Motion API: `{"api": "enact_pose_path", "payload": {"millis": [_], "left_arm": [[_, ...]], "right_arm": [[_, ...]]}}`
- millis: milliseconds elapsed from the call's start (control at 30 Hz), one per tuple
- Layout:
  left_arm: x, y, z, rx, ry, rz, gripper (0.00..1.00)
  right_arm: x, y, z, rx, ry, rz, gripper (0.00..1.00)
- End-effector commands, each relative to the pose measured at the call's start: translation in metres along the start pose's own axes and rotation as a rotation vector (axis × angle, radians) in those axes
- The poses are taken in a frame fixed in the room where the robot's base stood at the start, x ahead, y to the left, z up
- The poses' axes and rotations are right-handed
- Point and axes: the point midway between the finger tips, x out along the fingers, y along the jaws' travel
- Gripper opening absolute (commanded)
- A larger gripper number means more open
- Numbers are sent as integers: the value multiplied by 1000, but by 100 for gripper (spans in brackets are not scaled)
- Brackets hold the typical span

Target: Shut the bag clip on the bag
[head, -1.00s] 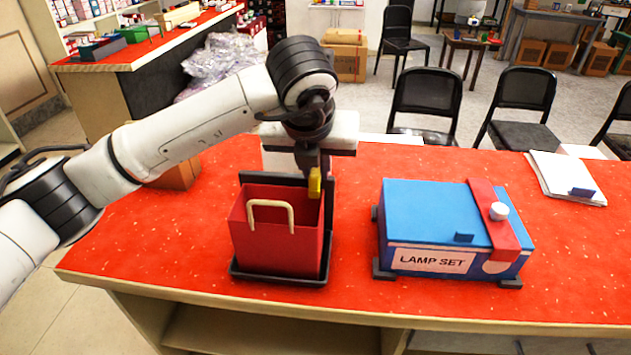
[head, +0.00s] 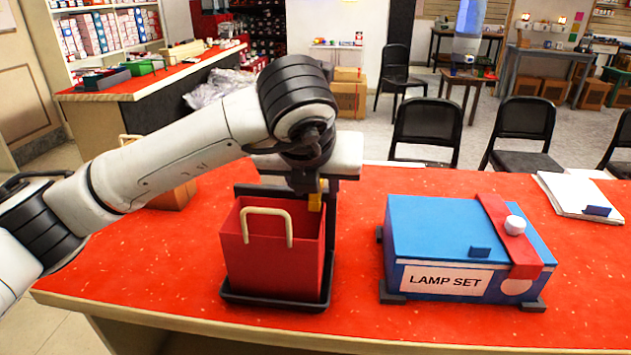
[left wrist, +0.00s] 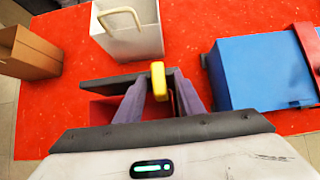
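The red bag (head: 265,265) stands upright in a black tray with a back post (head: 240,295), a cream handle on its front. The yellow clip (head: 316,203) is at the bag's back right rim; its yellow part also shows in the left wrist view (left wrist: 158,82). My left gripper (left wrist: 160,76) is over the clip, its two fingers on either side of the yellow part, with a narrow gap seeming to show at the right finger. The gripper and arm hide part of the clip and the bag's back rim. My right gripper is not in view.
A blue lamp set box (head: 450,235) with a red band sits right of the bag. A white bag (left wrist: 128,38) and a brown bag (left wrist: 28,52) stand behind the red bag. White papers (head: 580,195) lie at the far right. The red counter (head: 355,290) is clear between the bag and the box.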

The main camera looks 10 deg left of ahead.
Motion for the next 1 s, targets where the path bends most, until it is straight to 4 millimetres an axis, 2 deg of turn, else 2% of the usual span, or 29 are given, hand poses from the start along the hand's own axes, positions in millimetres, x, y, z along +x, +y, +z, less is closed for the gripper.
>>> {"api": "enact_pose_path", "payload": {"millis": [267, 367, 800, 1000], "left_arm": [[-3, 0, 4, -3, -8, -2, 34], [-10, 0, 4, -4, -10, -3, 34], [-89, 0, 3, -2, -9, -2, 34], [-104, 0, 2, -1, -6, -2, 34]], "right_arm": [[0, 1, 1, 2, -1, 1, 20], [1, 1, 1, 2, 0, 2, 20], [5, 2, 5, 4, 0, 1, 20], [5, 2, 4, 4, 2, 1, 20]]}}
